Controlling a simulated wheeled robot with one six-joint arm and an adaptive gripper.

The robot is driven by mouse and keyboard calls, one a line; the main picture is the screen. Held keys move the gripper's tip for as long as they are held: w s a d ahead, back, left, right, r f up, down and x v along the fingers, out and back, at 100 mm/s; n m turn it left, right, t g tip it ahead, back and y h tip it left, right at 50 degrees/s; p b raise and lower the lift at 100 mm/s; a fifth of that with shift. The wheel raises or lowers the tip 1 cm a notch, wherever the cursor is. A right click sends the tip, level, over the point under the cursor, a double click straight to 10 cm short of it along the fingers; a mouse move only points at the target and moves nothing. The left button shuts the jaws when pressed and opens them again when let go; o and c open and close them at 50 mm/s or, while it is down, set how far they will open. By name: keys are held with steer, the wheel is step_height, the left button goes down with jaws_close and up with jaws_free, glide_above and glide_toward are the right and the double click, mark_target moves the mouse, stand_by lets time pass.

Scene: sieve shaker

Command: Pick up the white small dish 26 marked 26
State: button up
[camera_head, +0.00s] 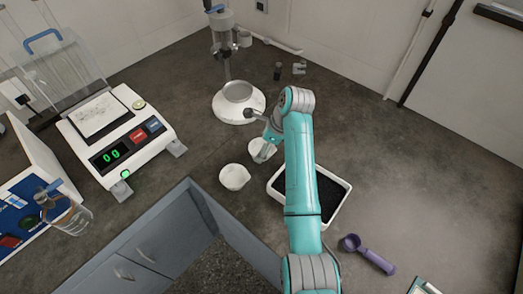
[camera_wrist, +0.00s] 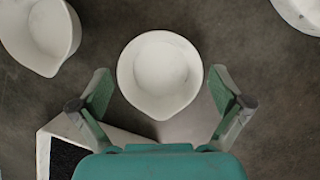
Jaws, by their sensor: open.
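Two white small dishes with pouring lips stand on the grey counter. One dish (camera_head: 261,152) is by my gripper (camera_head: 267,136) in the head view, partly covered by it. In the wrist view this dish (camera_wrist: 160,70) lies upright in the middle, between the spread fingers of my gripper (camera_wrist: 162,96), with gaps on both sides. The other dish (camera_head: 235,177) is to the left in the head view and at the upper left of the wrist view (camera_wrist: 40,32). Both look empty. No number 26 is readable on either. My gripper is open; its height over the dish is unclear.
A white tray of black material (camera_head: 337,212) lies partly under my arm. A stand with a round white base (camera_head: 229,112) is behind the dishes. A balance (camera_head: 120,137) and a glass beaker (camera_head: 70,217) are left; a purple scoop (camera_head: 370,255) is right.

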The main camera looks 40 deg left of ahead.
steer(key=shift+s+a+f, duration=0.1)
steer(key=shift+a+f, duration=0.05)
steer(key=shift+f, duration=0.3)
steer(key=c, duration=1)
steer(key=shift+o, duration=0.2)
steer(key=shift+r, duration=0.1)
